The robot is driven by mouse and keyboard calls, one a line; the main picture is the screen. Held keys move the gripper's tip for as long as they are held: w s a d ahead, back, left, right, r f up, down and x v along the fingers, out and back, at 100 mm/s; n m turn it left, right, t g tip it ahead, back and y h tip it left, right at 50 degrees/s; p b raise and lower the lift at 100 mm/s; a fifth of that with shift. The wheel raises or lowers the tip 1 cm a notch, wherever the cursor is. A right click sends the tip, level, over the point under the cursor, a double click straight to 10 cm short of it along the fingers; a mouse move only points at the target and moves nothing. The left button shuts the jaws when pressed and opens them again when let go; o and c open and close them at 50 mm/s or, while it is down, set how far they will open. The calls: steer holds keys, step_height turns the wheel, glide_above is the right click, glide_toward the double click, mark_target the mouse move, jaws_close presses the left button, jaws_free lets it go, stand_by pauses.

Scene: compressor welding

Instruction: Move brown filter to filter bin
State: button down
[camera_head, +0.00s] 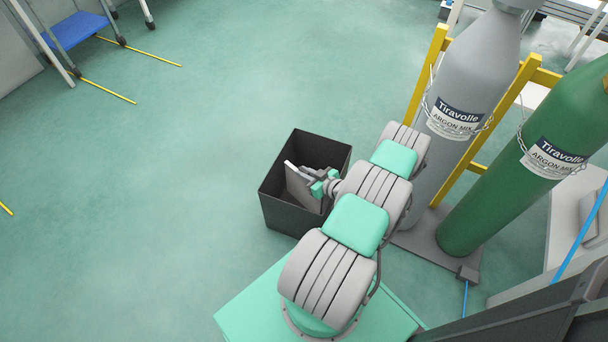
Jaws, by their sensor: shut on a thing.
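The filter (298,189) is a flat panel, grey-brown on its face with a pale edge. It stands steeply tilted inside the outline of the dark open bin (284,214). My gripper (316,182) is shut on the filter from its right side, over the bin's opening. I cannot tell how deep the filter sits in the bin or whether it touches a wall. The fingertips are small and partly hidden.
A grey gas cylinder (470,80) and a green one (500,200) stand chained to a yellow rack (426,75) on the right. The green floor left of the bin is clear.

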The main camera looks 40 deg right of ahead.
steer(key=shift+f+b, duration=0.4)
steer(key=shift+b, duration=0.15)
steer(key=shift+f, duration=0.25)
steer(key=shift+r, duration=0.1)
steer(key=c, duration=1.4)
jaws_free()
